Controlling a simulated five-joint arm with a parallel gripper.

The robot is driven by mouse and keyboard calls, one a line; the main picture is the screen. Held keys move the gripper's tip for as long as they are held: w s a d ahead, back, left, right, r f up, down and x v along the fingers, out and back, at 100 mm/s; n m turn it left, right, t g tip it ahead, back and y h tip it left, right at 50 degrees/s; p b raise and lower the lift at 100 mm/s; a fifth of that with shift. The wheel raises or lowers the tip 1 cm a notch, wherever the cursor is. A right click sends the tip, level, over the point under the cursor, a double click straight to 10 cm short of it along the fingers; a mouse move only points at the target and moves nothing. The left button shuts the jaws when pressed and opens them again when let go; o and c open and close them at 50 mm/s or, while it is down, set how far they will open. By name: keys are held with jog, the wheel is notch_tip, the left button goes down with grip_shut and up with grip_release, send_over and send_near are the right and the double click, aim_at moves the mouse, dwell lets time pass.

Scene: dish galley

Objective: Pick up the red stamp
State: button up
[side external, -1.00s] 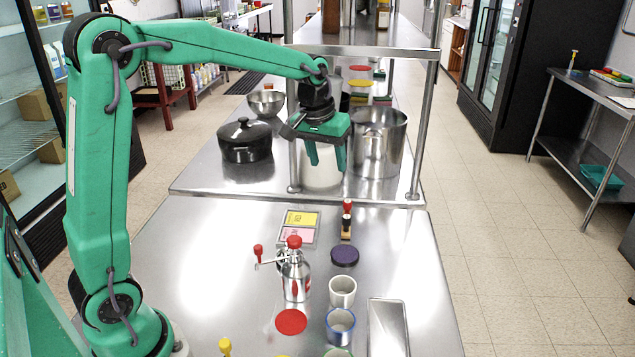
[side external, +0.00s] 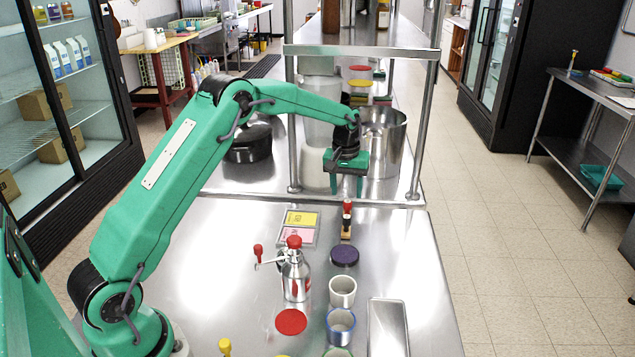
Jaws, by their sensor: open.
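The red stamp (side external: 348,204) stands upright on the steel table, showing a red knob on top. A black handle and a wooden base show just below the knob in the picture; I cannot tell whether they belong to it or to a second stamp in front. My gripper (side external: 347,188) is open and empty, fingers pointing down. Its fingertips appear just above the red knob in the picture, one on either side, and do not visibly touch it.
A pad with yellow and pink parts (side external: 300,227) lies left of the stamp. A purple lid (side external: 344,256), a metal grinder (side external: 294,270) and a white cup (side external: 342,291) are nearer. A steel post (side external: 422,120) and large pot (side external: 383,140) stand behind.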

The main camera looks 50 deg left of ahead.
aim_at(347, 202)
jog(key=shift+f, duration=0.15)
jog(key=shift+w+a+f, duration=0.1)
jog(key=shift+w+f, duration=0.1)
jog(key=shift+f, duration=1.7)
jog(key=shift+w+f, duration=0.2)
jog(key=shift+f, duration=1.65)
grip_shut()
